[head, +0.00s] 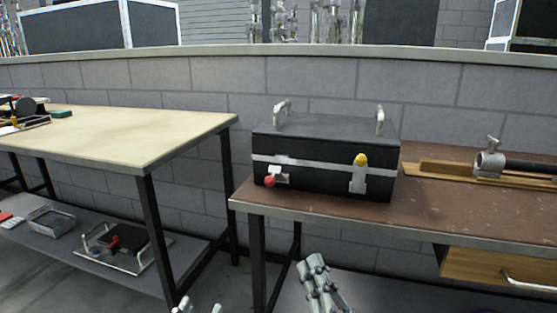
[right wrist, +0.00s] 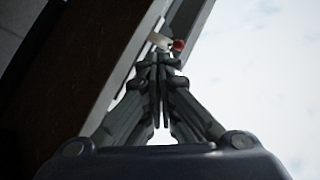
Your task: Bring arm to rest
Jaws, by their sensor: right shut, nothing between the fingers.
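My right gripper (head: 312,270) is at the bottom middle of the head view, in front of the brown workbench (head: 480,205) and below its top. In the right wrist view its fingers (right wrist: 158,65) are together, with nothing between them. My left gripper (head: 197,309) shows only as two separate tips at the bottom edge of the head view; the rest is cut off. A black case (head: 325,150) with two top handles stands closed on the brown bench, apart from my right gripper. It has a red knob (head: 269,181) and a yellow knob (head: 360,160) on its front.
A pale-topped table (head: 140,130) stands at left, with a lower shelf (head: 60,255) holding trays. A metal clamp (head: 489,160) on a wooden board is at right. A wooden drawer (head: 500,268) is under the brown bench. A grey block wall (head: 300,78) runs behind.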

